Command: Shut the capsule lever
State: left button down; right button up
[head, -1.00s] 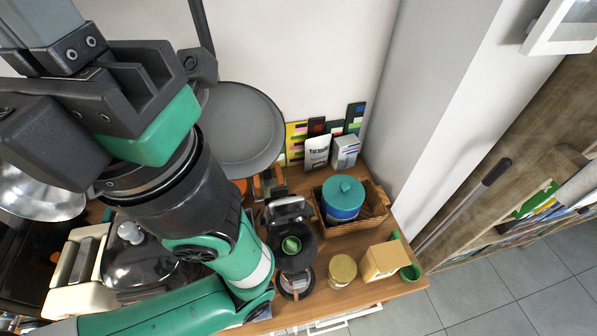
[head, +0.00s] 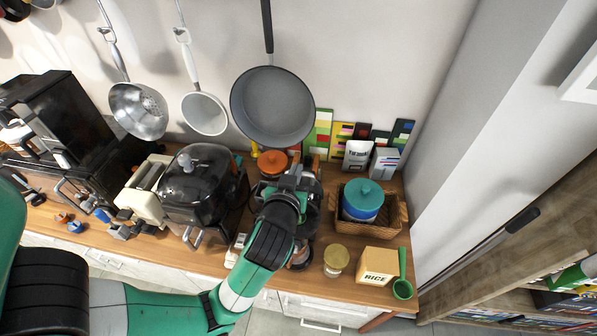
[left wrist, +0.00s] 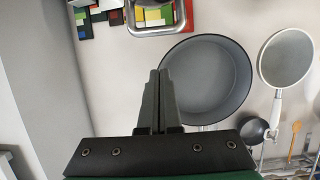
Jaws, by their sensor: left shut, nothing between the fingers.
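The dark capsule machine (head: 312,222) stands on the counter in the head view, mostly hidden behind my left arm and gripper. My left gripper (head: 298,172) is over the top of the machine there. In the left wrist view its two fingers (left wrist: 158,78) are pressed together with nothing between them. A shiny metal loop (left wrist: 168,29) shows beyond the fingertips at the top of that view; I cannot tell if it is the lever. The lever's position and any contact with it are hidden in the head view. My right gripper is not in view.
A grey pan (head: 272,105) hangs on the wall behind the machine. A basket with a blue pot (head: 362,200) stands to the right, with a jar (head: 336,262) and a rice box (head: 378,266) in front. A dark cooker (head: 200,190) stands to the left.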

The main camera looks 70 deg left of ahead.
pick_arm(q)
send_over(301, 183)
jog(key=w+a, duration=0.1)
jog(key=a, duration=0.2)
jog(key=f, duration=0.3)
jog(key=shift+w, duration=0.2)
jog(key=shift+s+d+f, duration=0.35)
jog(key=shift+d, duration=0.2)
jog(key=shift+s+d+f, duration=0.3)
jog(key=shift+d+f, duration=0.05)
jog(key=shift+d, duration=0.15)
jog(key=shift+s+d+f, duration=0.25)
jog(key=shift+d, duration=0.2)
